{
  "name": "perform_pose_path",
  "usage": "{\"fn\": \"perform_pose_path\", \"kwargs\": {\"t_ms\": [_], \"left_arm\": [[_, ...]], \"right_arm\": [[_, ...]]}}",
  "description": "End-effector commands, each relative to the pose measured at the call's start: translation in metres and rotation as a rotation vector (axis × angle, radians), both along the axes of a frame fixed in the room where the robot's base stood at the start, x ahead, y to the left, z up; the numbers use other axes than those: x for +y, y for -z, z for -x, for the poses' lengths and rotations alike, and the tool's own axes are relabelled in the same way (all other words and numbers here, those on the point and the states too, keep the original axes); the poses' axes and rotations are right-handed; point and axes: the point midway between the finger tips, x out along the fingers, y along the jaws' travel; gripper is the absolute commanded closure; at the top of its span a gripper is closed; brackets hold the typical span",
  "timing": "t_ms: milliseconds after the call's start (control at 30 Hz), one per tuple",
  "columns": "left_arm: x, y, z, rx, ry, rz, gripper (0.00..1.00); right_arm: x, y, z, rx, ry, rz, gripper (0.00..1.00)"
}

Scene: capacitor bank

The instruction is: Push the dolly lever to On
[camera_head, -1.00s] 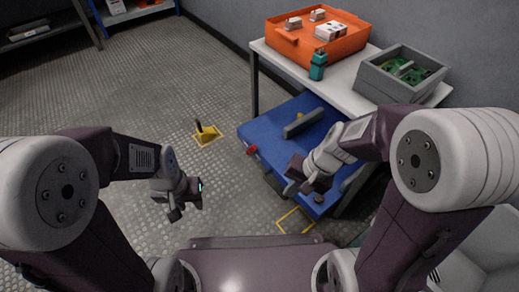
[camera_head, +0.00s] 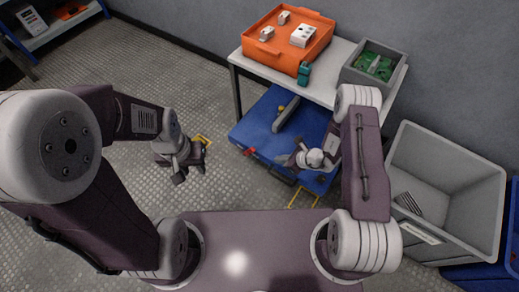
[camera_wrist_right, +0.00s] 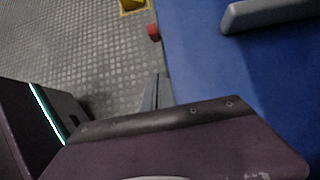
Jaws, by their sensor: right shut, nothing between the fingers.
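The blue dolly (camera_head: 240,135) stands under the white table, and its deck also fills the right of the right wrist view (camera_wrist_right: 195,60). A red knob (camera_head: 249,152) sticks out at its front-left edge and shows in the wrist view (camera_wrist_right: 153,32). A grey bar (camera_head: 287,115) lies on the deck. A dark handle-like part (camera_head: 282,175) is at the front edge; I cannot tell which part is the lever. My right gripper (camera_head: 286,160) is shut and empty over the dolly's front edge, right of the red knob. My left gripper (camera_head: 191,172) is open and empty, left of the dolly.
The table (camera_head: 335,82) carries an orange tray (camera_head: 265,52) with white parts, a teal object (camera_head: 304,73) and a grey bin (camera_head: 345,75) with green boards. A large grey crate (camera_head: 480,170) stands at right. Yellow marks (camera_head: 302,197) are on the floor. Open floor lies left.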

Motion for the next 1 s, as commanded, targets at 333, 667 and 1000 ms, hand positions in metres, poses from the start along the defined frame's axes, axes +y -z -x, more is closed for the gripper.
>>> {"fn": "perform_pose_path", "kwargs": {"t_ms": [333, 667, 1000], "left_arm": [[0.000, 0.010, 0.000, 0.000, 0.000, 0.000, 0.66], [0.000, 0.059, 0.000, 0.000, 0.000, 0.000, 0.66], [0.000, 0.089, 0.000, 0.000, 0.000, 0.000, 0.66]], "right_arm": [[0.005, 0.010, -0.003, -0.001, -0.004, 0.001, 1.00], [0.042, 0.065, -0.029, -0.004, -0.008, 0.000, 1.00], [0.078, 0.063, -0.056, -0.004, -0.006, 0.002, 1.00]]}}
